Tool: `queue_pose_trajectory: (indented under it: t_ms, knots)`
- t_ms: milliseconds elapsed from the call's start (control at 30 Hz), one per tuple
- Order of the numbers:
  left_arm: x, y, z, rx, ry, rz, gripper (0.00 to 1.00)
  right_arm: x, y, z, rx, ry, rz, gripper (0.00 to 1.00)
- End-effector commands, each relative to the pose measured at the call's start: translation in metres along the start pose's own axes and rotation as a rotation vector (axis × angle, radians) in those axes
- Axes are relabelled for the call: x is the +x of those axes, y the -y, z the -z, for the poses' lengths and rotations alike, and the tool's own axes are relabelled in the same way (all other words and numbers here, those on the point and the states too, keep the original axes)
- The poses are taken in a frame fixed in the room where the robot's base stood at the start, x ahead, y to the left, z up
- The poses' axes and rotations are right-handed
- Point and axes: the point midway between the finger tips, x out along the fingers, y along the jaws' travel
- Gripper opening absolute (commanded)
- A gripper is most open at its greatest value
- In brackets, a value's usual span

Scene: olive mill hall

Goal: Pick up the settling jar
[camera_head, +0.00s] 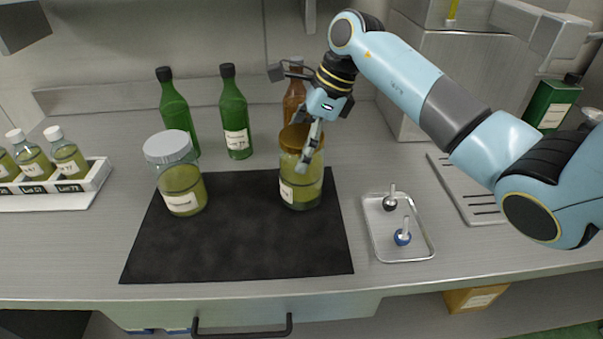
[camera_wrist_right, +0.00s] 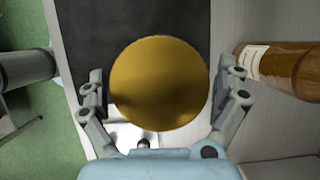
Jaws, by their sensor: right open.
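Two lidded glass jars of yellow-green liquid stand upright on a black mat (camera_head: 245,250). One, with an amber lid, is the right jar (camera_head: 301,190); the left jar (camera_head: 183,185) has a pale grey lid. Their label text is too small to read, so I cannot tell which is the settling jar. My right gripper (camera_head: 304,140) is open at the amber-lidded jar, reaching down from above. In the right wrist view its fingers stand on either side of the round amber lid (camera_wrist_right: 160,85), with contact unclear. My left gripper is not in view.
A brown bottle (camera_head: 293,88) stands close behind the right jar and two green bottles (camera_head: 236,118) stand to its left. A metal tray (camera_head: 418,248) with two small stoppers lies to the right. A white rack (camera_head: 92,185) of small bottles is at far left.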

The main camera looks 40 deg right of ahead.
Motion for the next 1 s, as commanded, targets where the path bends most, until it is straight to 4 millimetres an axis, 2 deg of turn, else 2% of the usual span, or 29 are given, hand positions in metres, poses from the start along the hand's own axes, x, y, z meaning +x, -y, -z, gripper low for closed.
queue_pose_trajectory:
  t_ms: [33,200,600,1000]
  knots:
    - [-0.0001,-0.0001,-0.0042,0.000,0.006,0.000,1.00,0.0000,0.0000,0.0001,0.000,0.000,0.000,0.97]
    - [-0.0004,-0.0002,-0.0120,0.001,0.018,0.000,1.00,-0.0003,0.0000,0.0001,0.000,0.000,0.000,0.75]
    - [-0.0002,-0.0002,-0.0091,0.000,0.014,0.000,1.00,-0.0004,-0.0002,-0.0001,0.000,0.000,-0.001,0.24]
    - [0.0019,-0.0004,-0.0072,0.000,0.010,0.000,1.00,-0.0059,0.0012,-0.0034,-0.003,0.004,0.004,0.23]
